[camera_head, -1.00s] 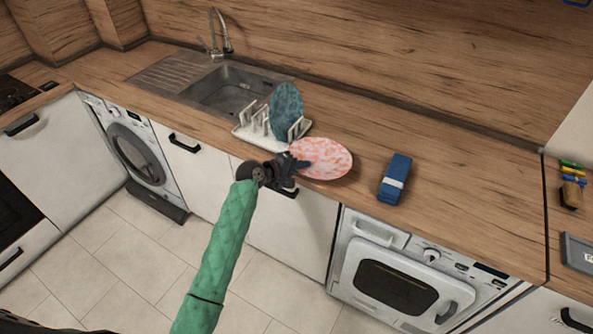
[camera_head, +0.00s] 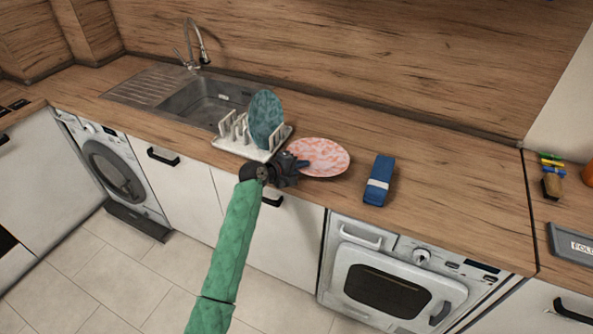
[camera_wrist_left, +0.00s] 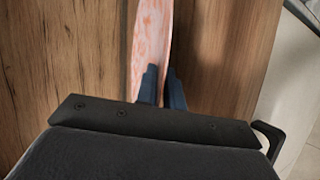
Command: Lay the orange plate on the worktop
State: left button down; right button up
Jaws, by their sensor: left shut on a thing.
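The orange plate (camera_head: 322,156) is patterned orange and white. In the head view it is over the worktop (camera_head: 432,165), right of the dish rack; I cannot tell whether its underside touches the wood. My left gripper (camera_head: 298,165) is shut on the plate's left rim. In the left wrist view the plate (camera_wrist_left: 152,35) shows nearly edge-on, running up from between the blue fingers (camera_wrist_left: 162,86) over the wood. My right gripper is not in view.
A white dish rack (camera_head: 240,142) holding a teal plate (camera_head: 266,118) stands left of the orange plate. A blue folded cloth with a pale band (camera_head: 379,180) lies to the right. The sink (camera_head: 205,103) is farther left. Worktop behind and right of the cloth is clear.

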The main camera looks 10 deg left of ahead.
aim_at(312, 163)
pick_arm(q)
jog(key=shift+w+d+f, duration=0.1)
jog(key=shift+w+d, duration=0.3)
jog(key=shift+w, duration=0.05)
jog(key=shift+w+d+f, duration=0.15)
jog(key=shift+w+d, duration=0.1)
jog(key=shift+b+x, duration=0.55)
jog(key=shift+x, duration=1.15)
jog(key=shift+f, duration=0.1)
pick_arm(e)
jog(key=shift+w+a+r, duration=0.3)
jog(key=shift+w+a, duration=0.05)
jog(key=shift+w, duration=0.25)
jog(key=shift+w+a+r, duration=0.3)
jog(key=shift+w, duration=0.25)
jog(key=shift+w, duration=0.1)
pick_arm(q)
jog(key=shift+f, duration=0.1)
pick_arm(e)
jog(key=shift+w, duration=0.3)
pick_arm(q)
jog(key=shift+f, duration=0.2)
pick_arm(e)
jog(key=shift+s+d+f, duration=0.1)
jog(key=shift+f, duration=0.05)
